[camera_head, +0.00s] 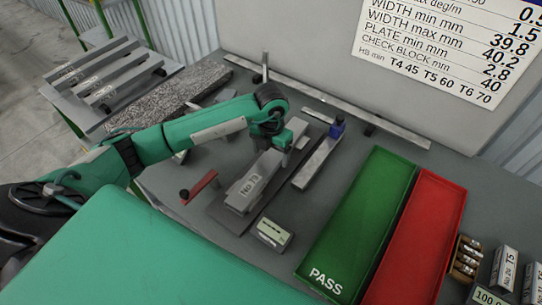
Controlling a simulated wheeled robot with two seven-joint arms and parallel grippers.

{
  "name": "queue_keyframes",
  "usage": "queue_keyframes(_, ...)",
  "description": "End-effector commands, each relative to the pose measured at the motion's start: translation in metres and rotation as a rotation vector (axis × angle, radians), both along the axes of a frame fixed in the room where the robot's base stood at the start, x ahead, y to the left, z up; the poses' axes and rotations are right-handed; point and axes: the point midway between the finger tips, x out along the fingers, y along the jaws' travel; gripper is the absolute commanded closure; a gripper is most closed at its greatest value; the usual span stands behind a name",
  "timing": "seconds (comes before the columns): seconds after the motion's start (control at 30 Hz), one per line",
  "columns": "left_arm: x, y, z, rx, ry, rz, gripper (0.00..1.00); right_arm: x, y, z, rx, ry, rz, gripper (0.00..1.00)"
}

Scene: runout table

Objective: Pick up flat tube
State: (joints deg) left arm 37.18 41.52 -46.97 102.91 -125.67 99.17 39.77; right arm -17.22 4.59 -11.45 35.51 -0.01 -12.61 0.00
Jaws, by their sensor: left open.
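A grey piece that looks like the flat tube (265,165) lies lengthwise on a dark plate (222,212) in the middle of the table. A light label reading "No" shows near its close end; the small print is too blurred to read. My left gripper (284,158) is open, over the far end of this piece, pointing down. Its fingers are small and partly hidden by the hand, so I cannot tell whether they touch the piece. My right gripper is not in view.
A grey bar (315,165) with a blue part (337,129) lies right of the plate. Green (355,235) and red (418,240) trays stand farther right. A red-handled tool (199,187) and small box (272,234) lie nearby. Several tubes rest on a rack (100,78) at left.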

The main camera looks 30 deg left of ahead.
Motion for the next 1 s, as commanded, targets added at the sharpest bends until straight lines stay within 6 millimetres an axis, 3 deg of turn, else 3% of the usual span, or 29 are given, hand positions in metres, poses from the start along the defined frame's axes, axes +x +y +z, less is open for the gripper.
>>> queue_keyframes(0.33,-0.0001,-0.0004,-0.0114,0.000,-0.001,-0.002,0.20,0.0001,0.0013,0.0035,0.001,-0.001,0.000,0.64)
queue_keyframes(0.67,0.0000,-0.0003,-0.0110,0.000,-0.001,-0.001,0.83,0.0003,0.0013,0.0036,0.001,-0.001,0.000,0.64)
queue_keyframes(1.0,0.0008,-0.0004,-0.0074,-0.001,-0.003,-0.001,0.86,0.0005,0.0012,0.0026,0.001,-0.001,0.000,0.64)
